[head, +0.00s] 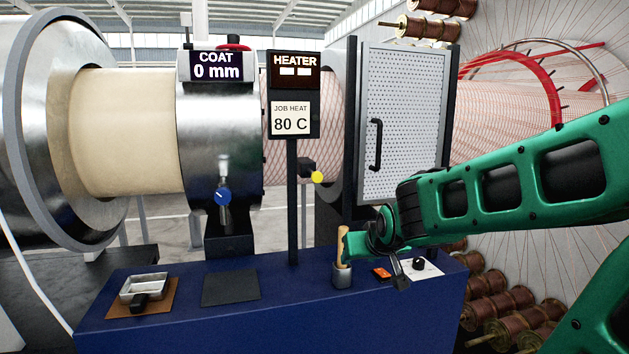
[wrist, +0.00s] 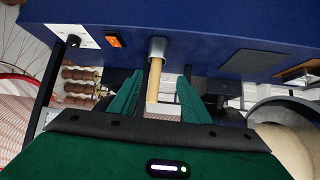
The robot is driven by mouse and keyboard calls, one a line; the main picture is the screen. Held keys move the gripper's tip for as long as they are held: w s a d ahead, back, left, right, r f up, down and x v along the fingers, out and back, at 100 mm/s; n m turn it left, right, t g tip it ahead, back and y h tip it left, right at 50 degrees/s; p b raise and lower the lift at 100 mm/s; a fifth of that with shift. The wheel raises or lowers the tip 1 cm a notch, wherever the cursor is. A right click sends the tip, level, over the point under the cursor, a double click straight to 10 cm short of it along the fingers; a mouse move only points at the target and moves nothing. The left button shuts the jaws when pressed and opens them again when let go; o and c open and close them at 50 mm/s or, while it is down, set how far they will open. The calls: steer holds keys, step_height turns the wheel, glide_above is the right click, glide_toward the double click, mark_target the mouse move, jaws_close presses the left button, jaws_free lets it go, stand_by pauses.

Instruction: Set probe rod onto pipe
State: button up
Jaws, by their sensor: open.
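The probe rod (head: 341,243), a tan wooden-looking stick, stands upright in a grey cup (head: 342,276) on the blue bench. In the wrist view the rod (wrist: 154,82) lies between the two green fingers of my gripper (wrist: 157,97), with gaps on both sides. My gripper (head: 357,243) is open, beside the rod at its right in the head view. The rod's lower end is hidden in the cup. The pipe (head: 125,132) is a large cream cylinder lying horizontally behind the bench. It enters a metal housing, and a pinkish mesh-covered stretch (head: 284,160) shows further right.
The blue bench top (head: 180,280) also carries a metal pan (head: 143,287) on a brown mat, a dark pad (head: 231,287), and an orange switch (head: 381,273). A perforated door (head: 405,120) stands behind my arm.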

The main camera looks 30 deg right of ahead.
steer(key=w+r+t, duration=0.4)
steer(key=w+r, duration=0.2)
steer(key=w, duration=0.1)
steer(key=n+t+h, duration=0.1)
steer(key=t, duration=0.3)
glide_toward(318, 177)
steer(key=x, duration=1)
steer(key=shift+w+d, duration=0.1)
steer(key=shift+w, duration=0.3)
